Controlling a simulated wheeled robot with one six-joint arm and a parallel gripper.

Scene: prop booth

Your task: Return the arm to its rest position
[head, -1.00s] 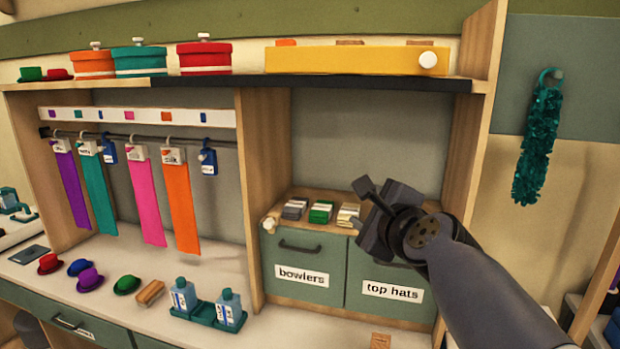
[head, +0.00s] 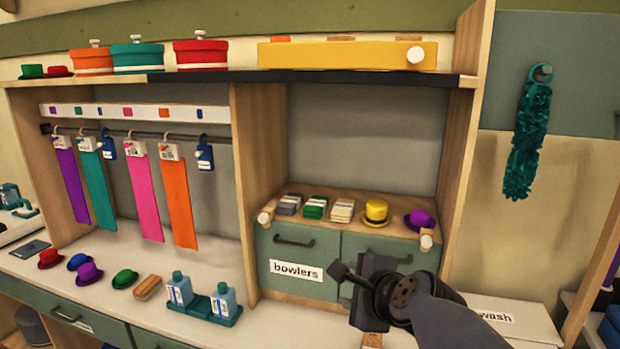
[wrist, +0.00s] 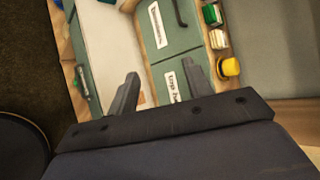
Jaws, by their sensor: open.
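My gripper (head: 352,283) is in front of the right-hand drawer in the head view and hides most of its front and label. In the wrist view my gripper (wrist: 160,88) has its two dark fingers apart, with nothing between them but the drawer fronts beyond. The drawer labelled "bowlers" (head: 300,284) is shut, to the left of my gripper. The drawer with the partly visible "top hats" label (wrist: 171,86) shows in the wrist view.
Above the drawers are small stacks (head: 315,207), a yellow hat (head: 375,212) and a purple hat (head: 420,220). Bottles in a teal tray (head: 205,312) and small hats stand on the left counter. A wood post (head: 462,140) rises at the right. A "wash" surface (head: 520,322) lies lower right.

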